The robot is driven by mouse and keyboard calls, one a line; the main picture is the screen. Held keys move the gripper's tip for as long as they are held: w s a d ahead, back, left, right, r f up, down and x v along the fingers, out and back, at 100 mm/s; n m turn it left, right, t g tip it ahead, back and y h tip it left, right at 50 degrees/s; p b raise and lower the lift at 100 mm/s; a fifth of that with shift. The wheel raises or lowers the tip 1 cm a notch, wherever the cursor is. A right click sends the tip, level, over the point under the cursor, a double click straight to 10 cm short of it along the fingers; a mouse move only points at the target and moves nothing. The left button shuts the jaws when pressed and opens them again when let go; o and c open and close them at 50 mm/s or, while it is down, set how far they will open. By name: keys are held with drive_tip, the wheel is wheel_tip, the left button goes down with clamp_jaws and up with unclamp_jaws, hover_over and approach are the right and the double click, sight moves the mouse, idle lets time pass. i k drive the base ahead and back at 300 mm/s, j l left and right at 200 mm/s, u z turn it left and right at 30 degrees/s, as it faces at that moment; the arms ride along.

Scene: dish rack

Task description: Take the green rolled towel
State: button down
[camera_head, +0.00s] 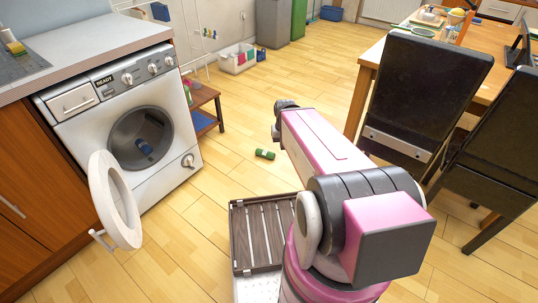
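The green rolled towel (265,154) lies on the wooden floor near the middle of the view, just left of my pink and grey arm. It is small, with its long side running roughly left to right. Nothing is touching it that I can see. My arm reaches forward from the lower right, and its dark far joint is above and beyond the towel in the picture. The gripper's fingers do not show, so their place and opening are hidden.
Dark chairs (420,90) and a table (367,76) are at right. Floor around the towel is clear.

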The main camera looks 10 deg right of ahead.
sight(259, 151)
drive_tip(key=i+j+z, duration=0.3)
drive_tip(key=j, duration=0.35)
drive_tip(key=j+z, duration=0.35)
drive_tip(key=j, duration=0.3)
drive_tip(key=j+z, duration=0.3)
drive_tip(key=j, duration=0.4)
